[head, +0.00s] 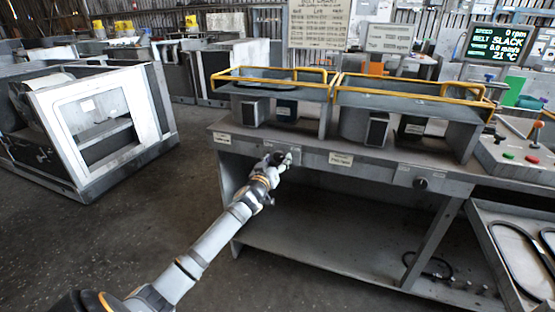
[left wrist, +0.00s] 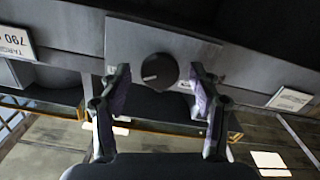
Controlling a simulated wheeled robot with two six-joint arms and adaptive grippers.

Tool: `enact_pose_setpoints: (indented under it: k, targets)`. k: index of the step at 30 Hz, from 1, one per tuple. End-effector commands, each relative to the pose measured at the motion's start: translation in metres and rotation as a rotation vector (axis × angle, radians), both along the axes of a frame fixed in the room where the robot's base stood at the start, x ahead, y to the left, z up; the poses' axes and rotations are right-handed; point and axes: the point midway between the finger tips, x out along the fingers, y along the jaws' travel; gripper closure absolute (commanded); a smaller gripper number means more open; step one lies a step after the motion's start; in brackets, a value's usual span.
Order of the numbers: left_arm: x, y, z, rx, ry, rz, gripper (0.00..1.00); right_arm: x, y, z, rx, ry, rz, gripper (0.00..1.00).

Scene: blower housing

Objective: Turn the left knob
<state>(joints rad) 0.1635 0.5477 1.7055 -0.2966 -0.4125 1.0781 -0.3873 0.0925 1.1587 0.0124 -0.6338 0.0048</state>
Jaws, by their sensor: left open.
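The left knob (left wrist: 159,71) is a dark round knob with a pale pointer line, on a grey plate on the bench's front panel. In the left wrist view it appears between the fingertips, with a gap on each side. My left gripper (head: 283,160) is open in front of the bench's left front panel (head: 236,147); it hides the knob in the head view. The fingers also show in the left wrist view (left wrist: 158,80). I cannot tell whether the fingertips reach around the knob or stop short of it. My right gripper is not in view.
A second dark knob (head: 421,183) sits further right on the bench front. Yellow rails (head: 385,93) top the bench housings. A control box (head: 520,150) with buttons and a lever stands at right. A lower shelf (head: 330,235) runs under the bench.

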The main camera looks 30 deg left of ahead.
Motion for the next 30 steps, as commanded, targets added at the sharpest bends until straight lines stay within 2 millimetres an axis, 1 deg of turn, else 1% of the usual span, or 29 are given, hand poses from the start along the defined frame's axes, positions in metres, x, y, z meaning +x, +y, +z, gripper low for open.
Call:
enact_pose_setpoints:
  k: [3,10,22,30]
  targets:
    - [0.006,0.0011,0.0001,0.0,0.0,-0.001,0.37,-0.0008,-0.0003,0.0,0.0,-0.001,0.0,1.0]
    - [0.0064,0.0012,-0.0003,0.001,0.0,-0.001,0.37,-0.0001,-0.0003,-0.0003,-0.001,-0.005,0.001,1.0]
    - [0.0061,0.0013,-0.0004,0.001,0.0,-0.001,0.92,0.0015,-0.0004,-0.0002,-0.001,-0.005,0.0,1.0]
    - [0.0061,0.0012,0.0002,0.029,0.008,-0.001,0.92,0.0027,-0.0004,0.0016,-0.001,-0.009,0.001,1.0]
